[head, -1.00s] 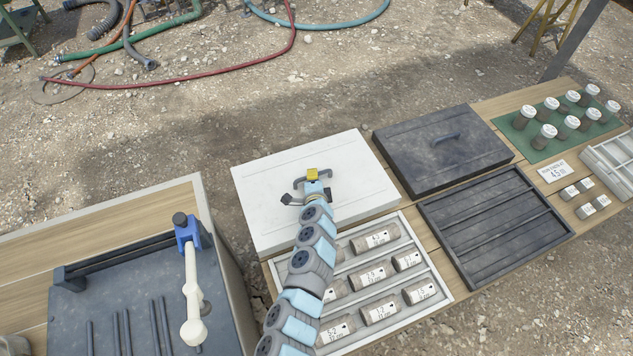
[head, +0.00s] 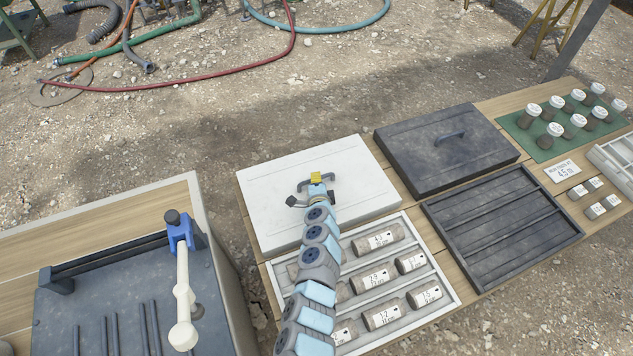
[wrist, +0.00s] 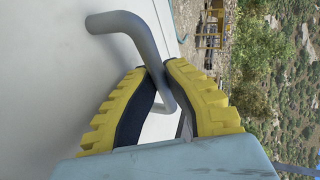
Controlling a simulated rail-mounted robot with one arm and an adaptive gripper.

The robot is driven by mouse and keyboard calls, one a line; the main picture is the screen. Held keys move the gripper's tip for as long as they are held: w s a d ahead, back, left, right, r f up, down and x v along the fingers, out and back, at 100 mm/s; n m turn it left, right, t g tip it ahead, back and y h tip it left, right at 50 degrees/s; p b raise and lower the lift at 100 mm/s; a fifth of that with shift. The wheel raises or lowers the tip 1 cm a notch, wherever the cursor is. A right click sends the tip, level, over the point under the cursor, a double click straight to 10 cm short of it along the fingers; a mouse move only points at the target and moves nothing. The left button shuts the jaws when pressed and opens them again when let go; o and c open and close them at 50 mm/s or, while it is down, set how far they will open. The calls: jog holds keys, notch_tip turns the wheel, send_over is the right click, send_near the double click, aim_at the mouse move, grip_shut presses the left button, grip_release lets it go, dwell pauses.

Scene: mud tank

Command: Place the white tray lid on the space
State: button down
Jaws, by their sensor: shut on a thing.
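The white tray lid (head: 275,193) is a flat white panel with a grey bar handle, behind the white core tray in the head view. Its handle (wrist: 125,22) shows close up in the wrist view, against the pale lid face (wrist: 60,75). My gripper (head: 317,178) is over the middle of the lid, with its yellow-padded fingers (wrist: 160,92) closed around the handle. The white tray (head: 447,272) holds several labelled core samples in rows. My arm hides part of the tray. I cannot tell whether the lid touches the table.
A dark lid (head: 440,150) with a handle lies at the back right, behind an empty dark slotted tray (head: 500,225). A green mat (head: 525,140) carries several capped jars. A bench with a blue-clamped tool (head: 180,232) stands at the left. Gravel lies behind.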

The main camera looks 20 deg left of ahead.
jog(key=shift+r, duration=0.1)
jog(key=c, duration=1.2)
grip_release()
jog(key=shift+c, duration=0.2)
jog(key=shift+p+v, duration=0.9)
jog(key=shift+v, duration=0.65)
jog(key=shift+p+v, duration=0.6)
jog(key=shift+v, duration=3.8)
